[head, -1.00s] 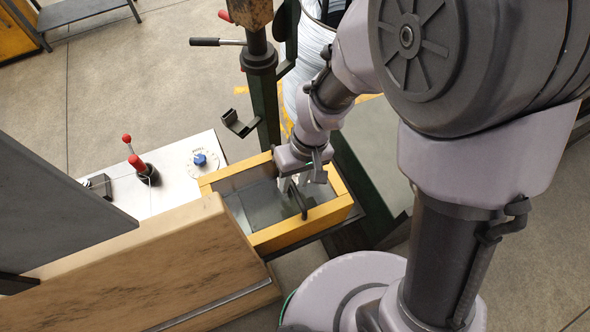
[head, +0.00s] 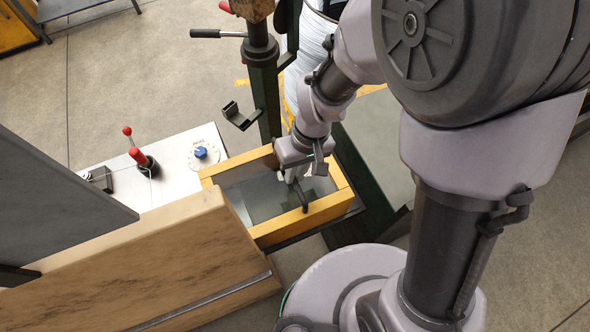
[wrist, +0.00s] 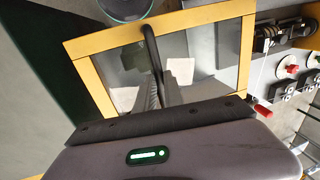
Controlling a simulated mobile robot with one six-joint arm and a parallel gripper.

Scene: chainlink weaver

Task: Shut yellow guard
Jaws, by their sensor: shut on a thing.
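The yellow guard (head: 264,234) is a yellow frame around a clear pane at the right end of the machine in the head view. It also shows in the wrist view (wrist: 186,17), with a dark curved handle (wrist: 150,42) on its pane. My gripper (head: 294,182) is at the handle, its fingers shut on it. In the wrist view my fingers (wrist: 152,88) reach to the handle's lower part, which they partly hide. Whether the frame is fully against the machine cannot be told.
A white panel with red-knobbed levers (head: 138,156) and a blue dial (head: 200,152) is left of the guard. A wooden-faced cover (head: 150,262) lies in front. A dark green post (head: 265,100) with a black-handled lever (head: 206,34) stands behind. Open floor is at upper left.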

